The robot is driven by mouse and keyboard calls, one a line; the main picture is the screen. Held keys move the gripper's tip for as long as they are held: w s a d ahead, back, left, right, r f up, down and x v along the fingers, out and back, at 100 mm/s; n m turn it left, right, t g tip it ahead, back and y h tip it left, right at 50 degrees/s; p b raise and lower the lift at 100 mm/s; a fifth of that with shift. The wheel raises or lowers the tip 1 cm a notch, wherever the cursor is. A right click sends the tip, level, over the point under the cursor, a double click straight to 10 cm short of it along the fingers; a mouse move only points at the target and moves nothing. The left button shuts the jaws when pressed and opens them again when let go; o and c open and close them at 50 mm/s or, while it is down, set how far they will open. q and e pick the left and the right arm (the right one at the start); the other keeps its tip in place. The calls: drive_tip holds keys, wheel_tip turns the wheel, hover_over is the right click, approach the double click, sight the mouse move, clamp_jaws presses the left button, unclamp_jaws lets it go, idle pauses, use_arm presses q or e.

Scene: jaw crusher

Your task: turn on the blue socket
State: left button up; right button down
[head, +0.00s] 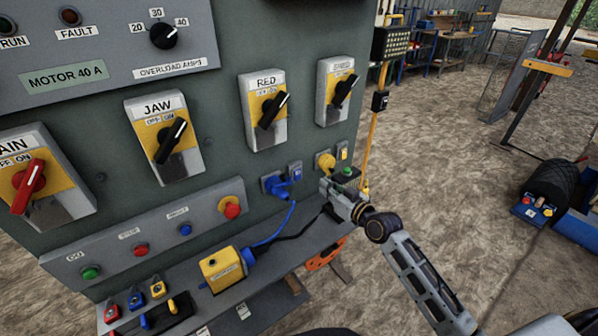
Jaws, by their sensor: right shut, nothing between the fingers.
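The blue socket (272,185) is on the lower right of the grey-green panel. A small switch (296,171) with a blue part sits just right of it; its position is too small to tell. A blue cable (288,222) runs down from near the socket. My right gripper (325,188) is shut and empty, to the right of the blue socket and below the yellow socket (325,162). It looks apart from the switch, though the depth gap is hard to judge. My left gripper is not in view.
A ledge (285,262) below holds a yellow box (222,268) with cables. Rotary switches line the panel above, including the RED switch (268,110). A push-button strip (160,235) is at left. Another small switch (343,151) is beside the yellow socket. Open ground lies right.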

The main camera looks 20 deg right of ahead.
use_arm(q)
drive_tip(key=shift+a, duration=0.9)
use_arm(e)
drive_tip(key=shift+s+f+n, duration=0.15)
drive_tip(key=shift+n, duration=0.25)
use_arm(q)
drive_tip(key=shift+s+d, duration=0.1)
use_arm(e)
approach(296, 168)
drive_tip(key=shift+w, duration=1)
drive_tip(key=shift+a+p+x, duration=0.15)
drive_tip(key=shift+p+x, duration=0.15)
drive_tip(key=shift+x, duration=0.45)
drive_tip(key=shift+a+p+x, duration=0.2)
drive_tip(key=shift+p+x, duration=0.1)
drive_tip(key=shift+x, duration=0.5)
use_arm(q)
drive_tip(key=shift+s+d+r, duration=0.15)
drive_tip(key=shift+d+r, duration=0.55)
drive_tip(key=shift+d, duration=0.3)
use_arm(e)
drive_tip(key=shift+w+a+f, duration=0.15)
drive_tip(key=shift+w, duration=0.25)
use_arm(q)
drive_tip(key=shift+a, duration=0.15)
